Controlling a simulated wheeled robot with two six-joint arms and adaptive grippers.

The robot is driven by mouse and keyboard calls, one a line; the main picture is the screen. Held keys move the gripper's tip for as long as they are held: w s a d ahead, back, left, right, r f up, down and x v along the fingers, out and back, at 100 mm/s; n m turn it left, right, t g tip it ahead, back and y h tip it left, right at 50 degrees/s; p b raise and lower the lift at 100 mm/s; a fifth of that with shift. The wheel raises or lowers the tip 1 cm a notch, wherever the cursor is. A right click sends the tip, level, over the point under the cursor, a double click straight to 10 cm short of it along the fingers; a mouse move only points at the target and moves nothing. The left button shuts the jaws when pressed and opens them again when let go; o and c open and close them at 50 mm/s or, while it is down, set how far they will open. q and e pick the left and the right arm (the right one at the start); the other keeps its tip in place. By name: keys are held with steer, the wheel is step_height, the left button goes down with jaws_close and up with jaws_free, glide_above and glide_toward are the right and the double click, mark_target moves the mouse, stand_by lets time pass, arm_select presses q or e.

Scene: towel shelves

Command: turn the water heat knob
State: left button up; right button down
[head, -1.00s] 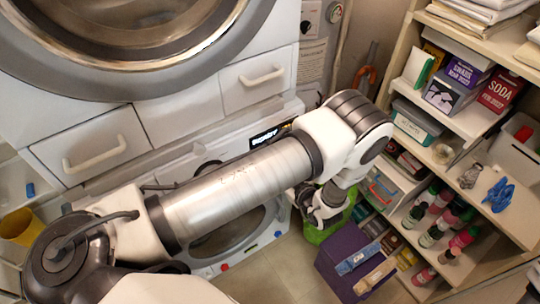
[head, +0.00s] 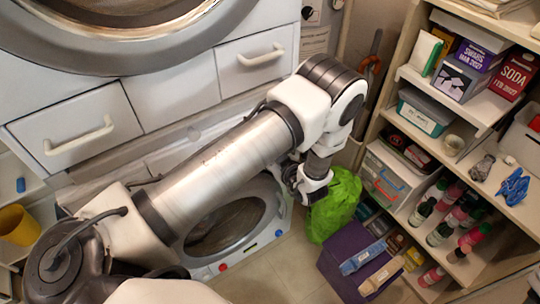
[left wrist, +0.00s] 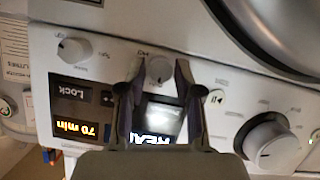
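A small round white knob (left wrist: 158,68) sits on the washer's control panel (left wrist: 110,60) in the left wrist view, with a short label above it that I cannot read surely. My left gripper (left wrist: 159,70) has its two fingers apart, one on each side of this knob; whether they touch it I cannot tell. In the head view my left gripper (head: 308,188) is at the lower washer's right side, and my arm hides the panel. Another small knob (left wrist: 73,50) is at the upper left and a large dial (left wrist: 271,146) at the lower right. My right gripper is not in view.
Lit displays show "Lock" (left wrist: 75,92) and "70 min" beside the fingers. A green bag (head: 334,205) and a purple box (head: 345,260) stand on the floor close to my gripper. A shelf unit (head: 400,75) with boxes and bottles fills the right.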

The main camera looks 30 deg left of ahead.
arm_select(q)
jaws_close()
steer(key=shift+m, duration=0.3)
steer(key=shift+w+d+f+m+g+y+b, duration=0.1)
steer(key=shift+m+g+y+b, duration=0.55)
steer(key=shift+m, duration=0.6)
steer(key=shift+w+m+g+y+b, duration=0.15)
steer(key=shift+m+g+y+b, duration=0.2)
steer(key=shift+m+g+b, duration=0.7)
steer(key=shift+w+d+f+m+g+y+b, duration=0.1)
steer(key=shift+m+g+y+b, duration=0.4)
steer(key=shift+m, duration=1)
steer(key=shift+r, duration=0.1)
steer(key=o, duration=0.7)
jaws_free()
steer(key=shift+a, duration=0.15)
